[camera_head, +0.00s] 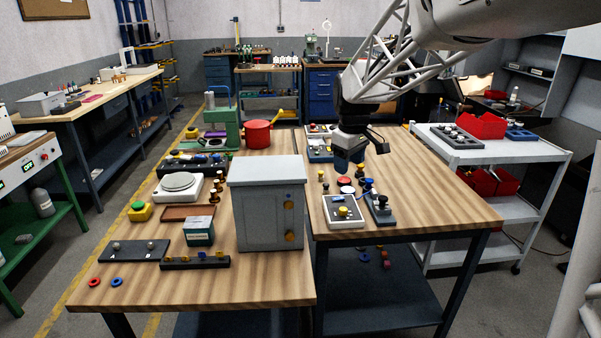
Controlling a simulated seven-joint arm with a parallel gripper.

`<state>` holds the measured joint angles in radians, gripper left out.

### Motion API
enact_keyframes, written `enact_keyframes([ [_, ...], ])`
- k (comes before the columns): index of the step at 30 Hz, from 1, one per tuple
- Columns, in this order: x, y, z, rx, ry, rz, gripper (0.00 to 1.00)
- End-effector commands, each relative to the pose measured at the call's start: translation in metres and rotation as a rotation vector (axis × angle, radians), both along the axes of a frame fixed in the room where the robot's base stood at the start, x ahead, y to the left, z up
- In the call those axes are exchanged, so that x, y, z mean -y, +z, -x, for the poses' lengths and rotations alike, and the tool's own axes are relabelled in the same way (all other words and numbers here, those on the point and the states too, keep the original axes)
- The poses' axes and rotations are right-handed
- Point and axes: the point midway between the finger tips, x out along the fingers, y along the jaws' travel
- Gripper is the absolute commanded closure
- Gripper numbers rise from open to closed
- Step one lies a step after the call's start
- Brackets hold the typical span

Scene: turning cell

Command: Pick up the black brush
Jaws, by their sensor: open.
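My gripper (349,168) hangs from my arm over the right wooden table, with blue finger parts pointing down. It is open, and I see nothing held in it. It is above a group of small parts, close to a red round part (345,182) and a blue part (367,184). I cannot make out a black brush for certain; the items under and around the gripper are small, and the gripper covers part of the table there.
A grey cabinet (266,215) stands tall left of the gripper. A white box with a yellow knob (343,211) and a dark switch box (379,208) sit in front. A red pot (257,134) stands behind. The right table's right side (440,200) is clear.

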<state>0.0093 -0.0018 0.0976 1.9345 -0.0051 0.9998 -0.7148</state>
Motion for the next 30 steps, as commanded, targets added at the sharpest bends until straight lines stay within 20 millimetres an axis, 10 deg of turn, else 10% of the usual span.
enact_keyframes([
  [30, 0.002, -0.119, -0.242, -0.082, 0.468, 0.029, 0.42],
])
